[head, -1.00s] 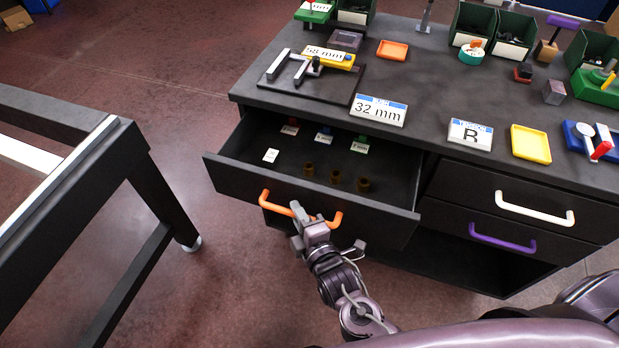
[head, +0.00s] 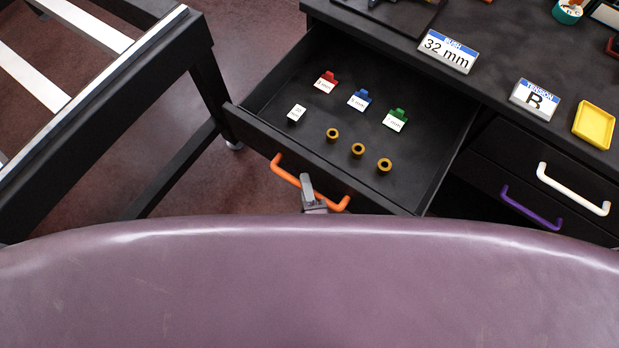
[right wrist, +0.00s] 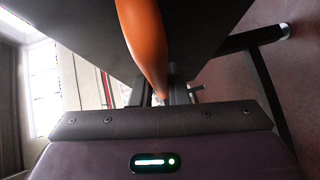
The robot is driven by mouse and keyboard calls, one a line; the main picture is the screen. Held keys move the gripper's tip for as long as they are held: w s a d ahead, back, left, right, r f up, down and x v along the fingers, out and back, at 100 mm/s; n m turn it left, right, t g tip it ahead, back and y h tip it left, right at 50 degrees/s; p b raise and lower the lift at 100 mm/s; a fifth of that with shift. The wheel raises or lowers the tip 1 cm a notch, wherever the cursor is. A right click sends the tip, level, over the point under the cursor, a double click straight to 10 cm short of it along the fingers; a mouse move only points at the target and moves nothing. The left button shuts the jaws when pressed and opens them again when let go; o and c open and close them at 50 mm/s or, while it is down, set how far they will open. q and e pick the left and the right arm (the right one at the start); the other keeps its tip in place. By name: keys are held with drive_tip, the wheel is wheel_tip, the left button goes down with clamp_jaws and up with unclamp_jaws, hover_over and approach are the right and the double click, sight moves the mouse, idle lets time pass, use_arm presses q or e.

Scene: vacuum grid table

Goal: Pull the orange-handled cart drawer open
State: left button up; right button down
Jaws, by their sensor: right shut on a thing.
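The cart drawer (head: 282,152) stands well open, pulled out from under the dark cart top. Its orange handle (head: 286,172) is on the front face. My right gripper (head: 309,190) is shut on the orange handle near its middle. Most of that arm is hidden behind my own body in the head view. In the right wrist view the orange handle (right wrist: 143,35) runs down between the fingers of the right gripper (right wrist: 163,92). My left gripper is not in view.
Red, blue, green and black labelled pieces and three brass-coloured rings (head: 358,151) lie in the drawer. White (head: 573,190) and purple (head: 531,208) handles are at right. A dark frame table (head: 150,95) stands close to the drawer's left.

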drive_tip(key=c, duration=1.4)
unclamp_jaws()
drive_tip(key=v, duration=0.7)
drive_tip(key=shift+s+b, duration=0.4)
